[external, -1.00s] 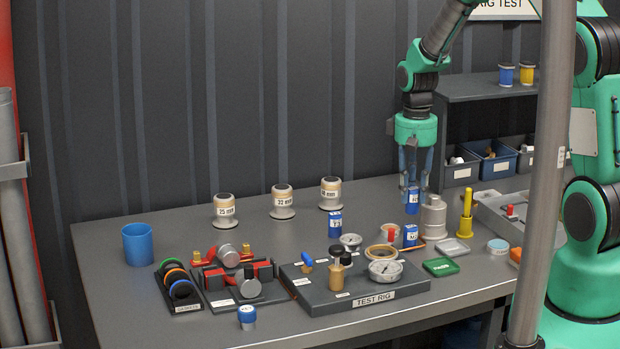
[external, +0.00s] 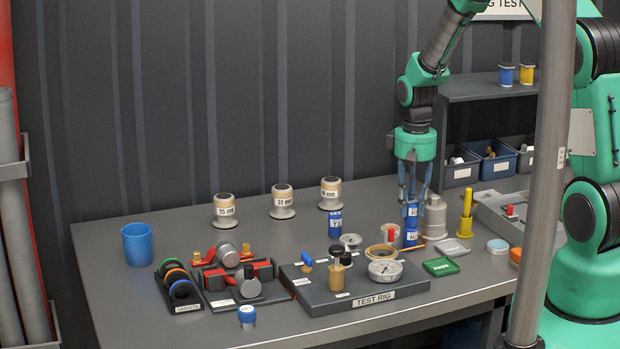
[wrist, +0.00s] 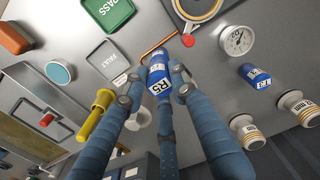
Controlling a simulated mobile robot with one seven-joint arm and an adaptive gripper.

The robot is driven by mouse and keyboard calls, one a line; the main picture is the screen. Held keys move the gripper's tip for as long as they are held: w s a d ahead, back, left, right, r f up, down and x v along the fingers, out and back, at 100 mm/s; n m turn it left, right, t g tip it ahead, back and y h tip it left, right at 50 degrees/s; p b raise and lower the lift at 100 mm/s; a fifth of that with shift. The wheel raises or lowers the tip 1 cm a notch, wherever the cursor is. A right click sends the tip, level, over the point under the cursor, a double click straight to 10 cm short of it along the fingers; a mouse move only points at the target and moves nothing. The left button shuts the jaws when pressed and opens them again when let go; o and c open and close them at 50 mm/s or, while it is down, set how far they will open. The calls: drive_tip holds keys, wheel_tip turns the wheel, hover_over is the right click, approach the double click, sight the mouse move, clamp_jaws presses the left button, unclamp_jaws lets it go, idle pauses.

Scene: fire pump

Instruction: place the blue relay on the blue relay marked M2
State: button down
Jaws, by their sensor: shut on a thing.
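My gripper (external: 412,196) is shut on a blue relay (external: 411,210) with a white label, held upright. In the wrist view the held relay (wrist: 158,80) shows between the fingers, its label seeming to read R5. Directly under it stands another blue relay (external: 411,238) with a white label, whose mark is too small to read surely; it stands where M2 would be. The held relay's bottom looks at or just above its top; I cannot tell whether they touch. A third blue relay (external: 335,224) stands apart to the left and also shows in the wrist view (wrist: 255,76).
A grey stepped cylinder (external: 433,217) stands close to the right of my gripper. A round tan ring (external: 381,253) and gauge (external: 385,268) lie to the left front. A green PASS tray (external: 441,267) and grey FAULT tray (external: 455,247) lie to the right front.

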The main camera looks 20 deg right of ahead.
sight(412, 201)
drive_tip(key=shift+f, duration=0.1)
drive_tip(key=c, duration=1.4)
unclamp_jaws()
wheel_tip(412, 201, up, 12)
drive_tip(key=shift+r, duration=0.2)
